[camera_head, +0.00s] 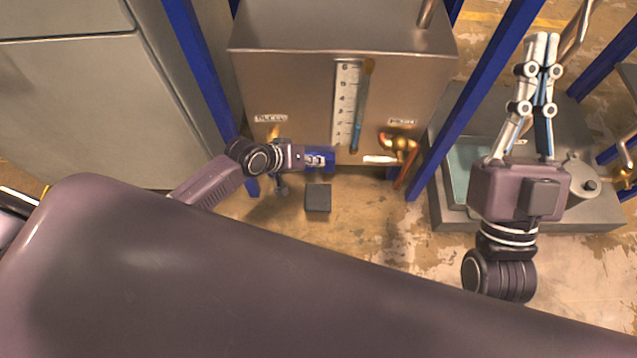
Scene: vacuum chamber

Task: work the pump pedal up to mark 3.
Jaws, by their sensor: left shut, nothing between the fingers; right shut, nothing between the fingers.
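The metal tank (290,80) carries an upright white gauge scale (346,105) with numbered marks. A slim blue column (360,110) runs along the scale's right side; I cannot tell which mark it stands for. A dark square pad (318,197), which looks like the pump pedal, sits low in front of the tank. My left gripper (318,160) is shut and empty, just above the pad in the picture; contact cannot be told. My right gripper (541,42) is shut and empty, pointing up the picture, right of the tank and far from the pad.
Blue frame posts (205,75) stand on both sides of the tank. A copper valve fitting (399,143) sticks out at its lower right. A grey base with a basin (450,215) lies under my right arm. A grey cabinet (75,100) fills the left. Bare floor surrounds the pad.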

